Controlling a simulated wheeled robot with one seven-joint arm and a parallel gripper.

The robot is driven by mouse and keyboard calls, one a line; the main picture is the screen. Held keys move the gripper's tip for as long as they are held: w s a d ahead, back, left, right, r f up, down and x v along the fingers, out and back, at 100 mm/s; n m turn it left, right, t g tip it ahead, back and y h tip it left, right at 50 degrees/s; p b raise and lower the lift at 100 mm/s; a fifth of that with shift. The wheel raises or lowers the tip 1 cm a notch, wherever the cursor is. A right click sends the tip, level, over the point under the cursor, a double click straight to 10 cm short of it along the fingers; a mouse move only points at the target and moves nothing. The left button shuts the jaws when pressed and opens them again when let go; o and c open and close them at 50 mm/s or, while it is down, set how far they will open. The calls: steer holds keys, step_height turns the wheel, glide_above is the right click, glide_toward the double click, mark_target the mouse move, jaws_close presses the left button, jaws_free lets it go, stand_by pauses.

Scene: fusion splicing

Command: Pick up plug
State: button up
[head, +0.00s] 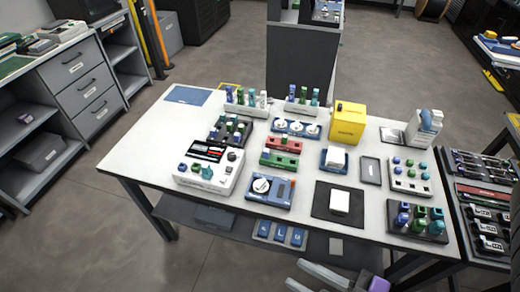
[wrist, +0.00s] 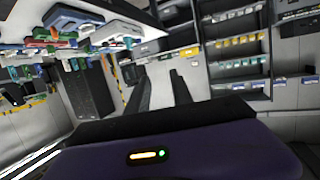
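No single thing is clearly marked as the plug. Small plug-like pieces in blue, green and teal stand in several places on the white table (head: 140,160): in a left back rack (head: 246,108), a right back rack (head: 302,108), on a white box (head: 208,183) and in a dark holder (head: 418,231) at the front right. My gripper (head: 305,277) is at the bottom of the head view, in front of the table and apart from these pieces. Its two pale fingers look spread, with nothing between them. The wrist view shows its purple body and dark finger pads, tilted towards shelving.
A yellow box (head: 347,122), a white block (head: 340,201) on a black mat and a blue device (head: 271,190) take up the table. A lower shelf (head: 208,218) runs underneath. A loaded rack (head: 482,205) stands close at right. Drawers (head: 84,83) stand at left; floor between is clear.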

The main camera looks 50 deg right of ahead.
steer(key=shift+o, duration=1.4)
steer(key=w+d+f+m, duration=0.1)
steer(key=w+d+m, duration=0.2)
steer(key=w, duration=2)
steer(key=w+d+m, duration=0.3)
steer(key=w, duration=1.9)
steer(key=w+d+m+g, duration=0.1)
steer(key=w+d+g, duration=0.25)
steer(key=w, duration=0.35)
steer(key=m+g, duration=0.7)
steer(key=g, duration=0.4)
glide_above(205, 165)
steer(key=f, duration=0.4)
steer(key=shift+d+p, duration=0.35)
steer(key=shift+p, duration=0.05)
steer(key=shift+s, duration=0.4)
step_height(205, 165, down, 3)
steer(key=shift+r+b, duration=0.2)
steer(key=shift+b, duration=0.5)
steer(key=shift+w+a+f+p, duration=0.1)
steer(key=shift+a+f+p, duration=0.1)
steer(key=shift+f, duration=0.65)
steer(key=shift+w+a+f+p, duration=0.1)
steer(key=shift+w+f+p, duration=0.1)
steer(key=shift+f, duration=0.7)
steer(key=shift+w+a+f+p, duration=0.1)
steer(key=shift+f+p, duration=0.1)
steer(key=shift+f, duration=0.65)
jaws_close()
